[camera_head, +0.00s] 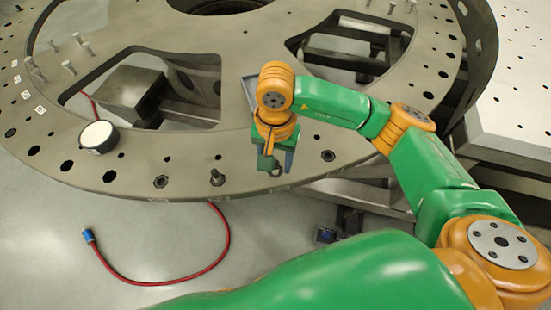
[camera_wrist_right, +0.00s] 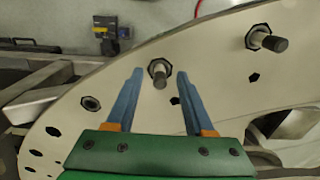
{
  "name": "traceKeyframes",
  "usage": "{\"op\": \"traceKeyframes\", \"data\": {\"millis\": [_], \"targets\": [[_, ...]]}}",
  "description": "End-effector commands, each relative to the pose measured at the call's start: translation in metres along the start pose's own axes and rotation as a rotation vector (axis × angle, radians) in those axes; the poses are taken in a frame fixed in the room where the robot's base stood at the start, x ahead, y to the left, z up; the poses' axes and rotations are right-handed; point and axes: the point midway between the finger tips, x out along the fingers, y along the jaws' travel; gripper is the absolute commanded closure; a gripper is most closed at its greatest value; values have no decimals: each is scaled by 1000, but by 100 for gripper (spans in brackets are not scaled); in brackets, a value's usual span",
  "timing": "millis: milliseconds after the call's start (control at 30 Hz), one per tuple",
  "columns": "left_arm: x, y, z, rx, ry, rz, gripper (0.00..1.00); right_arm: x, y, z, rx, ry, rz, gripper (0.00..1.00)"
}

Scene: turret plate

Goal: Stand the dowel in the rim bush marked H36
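My right gripper (camera_head: 275,166) is over the front rim of the grey turret plate (camera_head: 130,175). In the right wrist view its two blue fingers (camera_wrist_right: 159,73) are open, one on each side of a short grey dowel (camera_wrist_right: 158,79). Gaps show between dowel and fingers. This dowel stands in a dark hexagonal rim bush. A second dowel (camera_wrist_right: 273,43) stands in another bush and also shows in the head view (camera_head: 217,177). An empty bush (camera_wrist_right: 90,103) is on the other side. I cannot read H36 on any bush. My left gripper is out of view.
A round white-topped part (camera_head: 98,136) lies on the rim at the left. Several pegs (camera_head: 69,67) stand on the plate's far left. Large cut-outs open the plate. A red cable (camera_head: 190,278) with a blue end lies on the floor. A pale table (camera_head: 515,90) is at right.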

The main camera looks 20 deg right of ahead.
Motion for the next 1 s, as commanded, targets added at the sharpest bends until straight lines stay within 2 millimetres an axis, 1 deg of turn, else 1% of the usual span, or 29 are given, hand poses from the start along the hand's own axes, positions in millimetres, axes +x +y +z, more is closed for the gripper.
{"op": "traceKeyframes", "data": {"millis": [267,367,500,600,633,733,1000], "targets": [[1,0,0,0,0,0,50,-1,0,0,0,1,-1,47],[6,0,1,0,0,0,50,-15,-1,-1,1,4,-4,47],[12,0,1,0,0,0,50,-46,-1,-1,-1,4,-5,47],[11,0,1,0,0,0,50,-63,-1,-1,0,3,-2,47],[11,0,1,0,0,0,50,-66,0,-1,0,3,-2,47],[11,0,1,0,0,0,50,-71,0,0,0,0,0,47],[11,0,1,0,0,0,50,-71,0,0,0,0,0,47]]}}
